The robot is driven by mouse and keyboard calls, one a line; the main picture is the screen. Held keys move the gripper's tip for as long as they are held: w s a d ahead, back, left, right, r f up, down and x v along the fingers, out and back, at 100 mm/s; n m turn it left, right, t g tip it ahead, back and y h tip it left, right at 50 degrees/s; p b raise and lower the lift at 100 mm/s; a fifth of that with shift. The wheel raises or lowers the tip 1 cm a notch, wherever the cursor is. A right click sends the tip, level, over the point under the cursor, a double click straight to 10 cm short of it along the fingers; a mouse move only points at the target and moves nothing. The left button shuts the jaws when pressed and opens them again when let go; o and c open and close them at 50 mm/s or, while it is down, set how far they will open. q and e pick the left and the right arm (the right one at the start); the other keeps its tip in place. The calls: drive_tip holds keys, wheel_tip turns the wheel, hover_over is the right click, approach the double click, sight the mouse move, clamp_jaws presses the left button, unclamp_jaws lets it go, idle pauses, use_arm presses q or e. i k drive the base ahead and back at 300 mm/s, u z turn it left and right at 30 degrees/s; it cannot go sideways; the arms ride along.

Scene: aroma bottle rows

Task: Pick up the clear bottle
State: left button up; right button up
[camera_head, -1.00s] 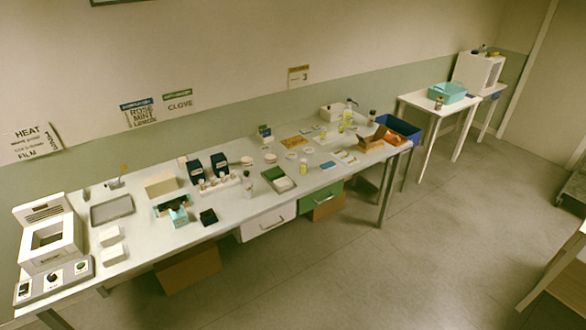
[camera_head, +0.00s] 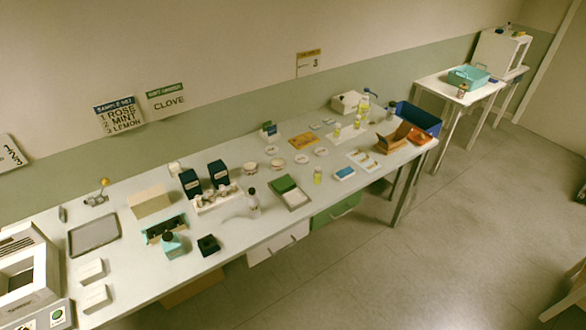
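A clear, pale bottle with a dark cap (camera_head: 254,205) stands upright near the front edge of the long white table (camera_head: 225,235). It is left of a green-topped tray and right of a white rack. Another small bottle with a dark cap (camera_head: 391,113) stands at the far right of the table, too small to tell if it is clear. Small bottles with yellow liquid stand further along, one (camera_head: 318,176) near the front edge. Neither of my grippers is in view.
A white rack (camera_head: 216,199) holds several small vials beside two dark boxes (camera_head: 219,172). A green-topped tray (camera_head: 290,192) is right. A blue bin (camera_head: 418,118) is beyond the table's right end. Floor in front is clear.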

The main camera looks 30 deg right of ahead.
sight(317, 177)
drive_tip(key=z, duration=0.25)
drive_tip(key=i, duration=1.1)
drive_tip(key=z, duration=0.5)
